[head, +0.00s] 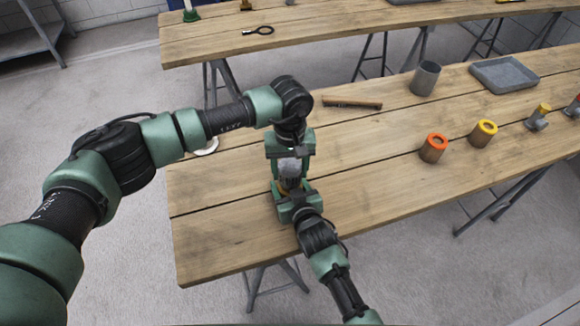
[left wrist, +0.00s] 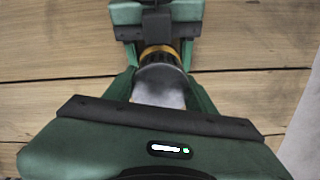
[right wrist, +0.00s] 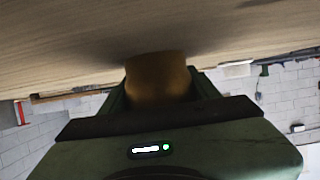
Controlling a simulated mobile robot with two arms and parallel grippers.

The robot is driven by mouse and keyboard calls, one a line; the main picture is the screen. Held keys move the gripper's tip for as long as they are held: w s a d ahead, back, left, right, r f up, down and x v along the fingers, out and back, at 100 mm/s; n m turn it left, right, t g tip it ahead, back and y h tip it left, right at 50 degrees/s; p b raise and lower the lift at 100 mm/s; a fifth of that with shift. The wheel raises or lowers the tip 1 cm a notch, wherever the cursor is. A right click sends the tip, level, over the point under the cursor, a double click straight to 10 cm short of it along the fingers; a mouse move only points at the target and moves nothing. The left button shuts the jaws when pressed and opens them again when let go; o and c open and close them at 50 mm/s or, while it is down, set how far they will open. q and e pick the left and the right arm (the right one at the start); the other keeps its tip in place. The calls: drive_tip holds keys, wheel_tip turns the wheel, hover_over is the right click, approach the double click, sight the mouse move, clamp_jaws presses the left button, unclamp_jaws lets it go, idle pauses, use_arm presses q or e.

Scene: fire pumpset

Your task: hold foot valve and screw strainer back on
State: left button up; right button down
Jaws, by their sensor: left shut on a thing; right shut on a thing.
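In the head view my left gripper (head: 290,158) reaches down from above and is shut on a grey metal cylinder (head: 290,168), which looks like the strainer. In the left wrist view this strainer (left wrist: 160,92) has a dark ribbed end meeting a brass ring. My right gripper (head: 293,194) faces it from below and is shut on a brass-coloured body, which looks like the foot valve (right wrist: 157,78). The two parts are in line, end to end, close together or touching. The fingers hide much of both, and I cannot tell whether the threads engage.
The wooden table (head: 230,240) is bare around the grippers. A white ring (head: 207,147) lies at the left edge.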

use_arm(q)
drive_tip(key=shift+f, duration=0.6)
drive_tip(key=shift+f, duration=0.6)
drive_tip(key=m, duration=0.6)
drive_tip(key=shift+d+m, duration=0.1)
drive_tip(key=shift+m, duration=0.2)
drive_tip(key=o, duration=1.5)
drive_tip(key=shift+r, duration=0.15)
